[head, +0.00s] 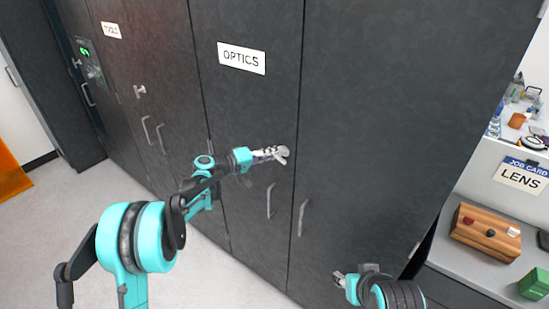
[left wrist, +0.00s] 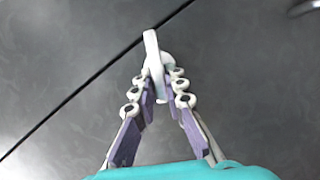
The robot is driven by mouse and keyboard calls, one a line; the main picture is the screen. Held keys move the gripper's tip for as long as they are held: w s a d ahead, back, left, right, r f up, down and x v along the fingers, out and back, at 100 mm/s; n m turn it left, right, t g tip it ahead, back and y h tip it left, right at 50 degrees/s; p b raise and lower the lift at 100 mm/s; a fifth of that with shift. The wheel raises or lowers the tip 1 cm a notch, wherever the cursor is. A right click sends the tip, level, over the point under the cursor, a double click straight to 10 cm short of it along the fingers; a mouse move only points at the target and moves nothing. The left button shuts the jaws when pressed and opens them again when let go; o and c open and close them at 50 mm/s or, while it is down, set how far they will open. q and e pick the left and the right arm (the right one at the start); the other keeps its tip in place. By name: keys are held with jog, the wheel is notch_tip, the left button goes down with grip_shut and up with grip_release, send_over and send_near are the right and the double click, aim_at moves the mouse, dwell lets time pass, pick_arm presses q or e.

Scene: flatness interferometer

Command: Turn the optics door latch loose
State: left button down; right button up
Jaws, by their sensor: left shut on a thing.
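The dark grey optics door (head: 245,110) is closed and bears a white OPTICS sign (head: 241,58). Its pale latch (head: 285,152) is at the door's right side, largely hidden by my left gripper (head: 273,154). In the left wrist view, the left gripper's fingers (left wrist: 160,85) are shut on the latch (left wrist: 151,45), whose light lever stands out past the tips near the door seam. My right gripper (head: 339,279) is low, in front of the cabinet at the right and apart from the latch. Its jaw opening is too small to judge.
Bar handles (head: 270,201) and (head: 302,218) sit below the latch on either side of the seam. A TOOLS cabinet (head: 150,60) with its own latch (head: 140,91) stands left. A bench (head: 480,265) with a wooden block (head: 485,233) is at right. Open floor (head: 70,210) lies left.

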pick_arm(q)
jog(key=shift+w+a+f+n+t+h+b, duration=0.1)
jog(key=shift+f+n+t+h+b, duration=0.2)
jog(key=shift+n+b, duration=0.5)
jog(key=shift+f+n+h+b, duration=0.1)
jog(key=shift+n+h+b, duration=0.35)
jog(key=shift+n, duration=0.55)
jog(key=c, duration=1.6)
grip_release()
jog(key=v, duration=1.2)
